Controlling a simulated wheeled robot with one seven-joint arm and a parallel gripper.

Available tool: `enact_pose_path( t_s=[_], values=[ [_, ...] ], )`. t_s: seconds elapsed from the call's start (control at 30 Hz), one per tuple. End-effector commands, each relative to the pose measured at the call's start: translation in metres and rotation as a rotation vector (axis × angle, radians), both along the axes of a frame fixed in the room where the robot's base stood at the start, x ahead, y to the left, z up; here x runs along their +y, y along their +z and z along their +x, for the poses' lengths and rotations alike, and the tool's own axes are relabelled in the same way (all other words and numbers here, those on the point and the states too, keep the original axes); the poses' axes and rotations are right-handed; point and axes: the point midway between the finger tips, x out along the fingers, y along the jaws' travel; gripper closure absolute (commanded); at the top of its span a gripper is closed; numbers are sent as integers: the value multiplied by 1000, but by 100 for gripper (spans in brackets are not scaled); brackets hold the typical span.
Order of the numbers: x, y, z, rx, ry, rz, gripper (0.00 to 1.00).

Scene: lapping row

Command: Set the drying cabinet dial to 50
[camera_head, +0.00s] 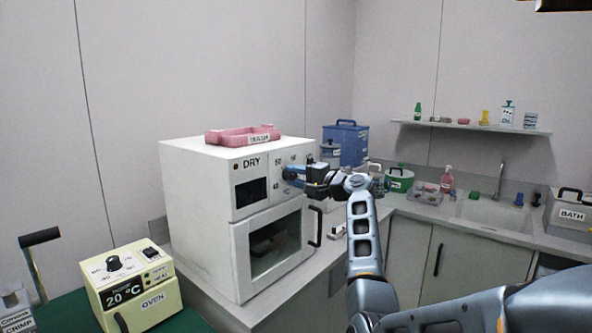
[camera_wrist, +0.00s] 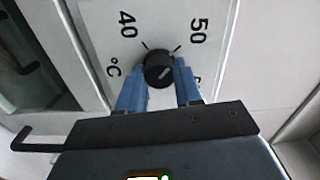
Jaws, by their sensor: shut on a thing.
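The white drying cabinet (camera_head: 200,210), marked DRY, stands on the counter in the head view. Its black round dial (camera_wrist: 159,69) shows in the wrist view, with 40, 50 and °C printed around it and a further label partly hidden. A short pale pointer line on the dial slants up and right, roughly toward the tick by 50. My gripper (camera_wrist: 160,82) is shut on the dial, one blue finger on each side. In the head view my gripper (camera_head: 291,174) is at the cabinet's front panel and hides the dial.
The cabinet's door handle (camera_head: 316,226) sticks out below my gripper. A yellow oven box (camera_head: 138,285) stands at the lower left. A blue box (camera_head: 346,142) and green container (camera_head: 399,179) stand behind my arm.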

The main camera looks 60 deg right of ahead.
Motion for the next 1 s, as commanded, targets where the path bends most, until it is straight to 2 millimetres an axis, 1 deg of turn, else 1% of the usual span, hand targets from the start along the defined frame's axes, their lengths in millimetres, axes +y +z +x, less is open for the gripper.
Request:
enact_pose_path(
  t_s=[0.3, 0.8, 0.83, 1.0],
  values=[
    [-1, -1, -1, -24, -3, 104, 96],
    [-1, -2, -1, -27, -4, 121, 96],
    [-1, -2, -1, -27, -4, 121, 65],
    [-1, -1, -1, -28, -3, 121, 48]
  ],
)
